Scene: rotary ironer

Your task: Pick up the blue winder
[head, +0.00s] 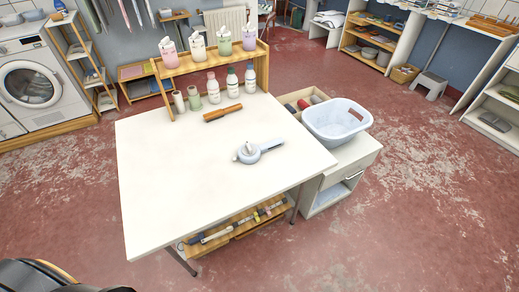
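The blue winder (268,147) is pale blue, with a round body and a short handle pointing right. It lies on the white table (170,190), right of the tabletop's middle, with clear surface around it. A small whitish part shows on top of its round body. Neither of my grippers shows in the head view. A dark rounded shape at the bottom left corner may be part of my own body.
A brown wooden roller (222,113) lies behind the winder. Several bottles stand before a wooden shelf (210,64) at the table's back. A pale blue basket (336,121) sits on a white cabinet (345,158) at the right. The table's front left is clear.

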